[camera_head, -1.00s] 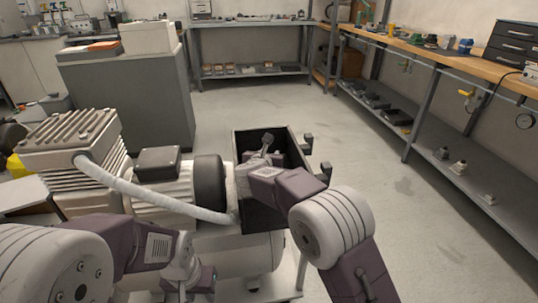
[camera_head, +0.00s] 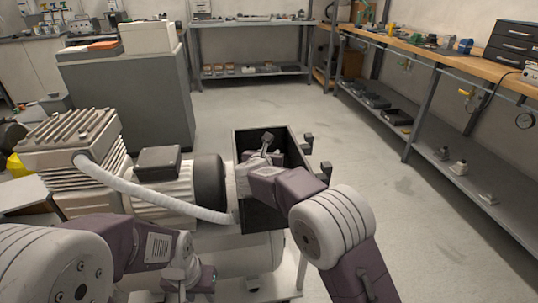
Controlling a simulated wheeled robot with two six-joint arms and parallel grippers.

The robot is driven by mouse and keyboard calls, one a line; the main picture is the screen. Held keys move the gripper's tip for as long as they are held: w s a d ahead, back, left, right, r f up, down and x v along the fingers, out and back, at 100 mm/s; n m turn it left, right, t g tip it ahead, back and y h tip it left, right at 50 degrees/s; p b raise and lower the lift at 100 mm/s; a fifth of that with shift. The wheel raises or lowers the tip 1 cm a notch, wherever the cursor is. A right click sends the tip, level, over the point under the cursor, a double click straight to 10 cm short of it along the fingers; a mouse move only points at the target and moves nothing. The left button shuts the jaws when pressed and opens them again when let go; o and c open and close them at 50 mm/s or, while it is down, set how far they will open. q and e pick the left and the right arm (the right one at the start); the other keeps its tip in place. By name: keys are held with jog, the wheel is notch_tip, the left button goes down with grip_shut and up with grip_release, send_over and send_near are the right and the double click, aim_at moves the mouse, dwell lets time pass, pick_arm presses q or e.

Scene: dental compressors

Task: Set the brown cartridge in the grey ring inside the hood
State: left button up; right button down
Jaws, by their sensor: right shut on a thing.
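The hood is a black open-topped box (camera_head: 292,146) at the right end of the compressor in the head view. My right arm reaches into it from the right. My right gripper (camera_head: 262,158) is low inside the hood, mostly hidden by its own wrist. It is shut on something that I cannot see. I cannot make out the brown cartridge or the grey ring; the hood's inside is dark and partly covered by my arm. My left gripper (camera_head: 190,281) is at the bottom of the view, in front of the compressor. Its fingers are not clear, so its opening cannot be told.
The compressor has a finned head (camera_head: 70,140), a motor and a white hose (camera_head: 150,197) running toward the hood. Dark knobs (camera_head: 326,170) stick out right of the hood. A workbench (camera_head: 440,60) stands along the right wall. The floor between is clear.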

jog(key=shift+f+b, duration=0.7)
dwell(0.3)
jog(key=c, duration=1.3)
grip_release()
jog(key=shift+r, duration=0.1)
jog(key=shift+o, duration=0.2)
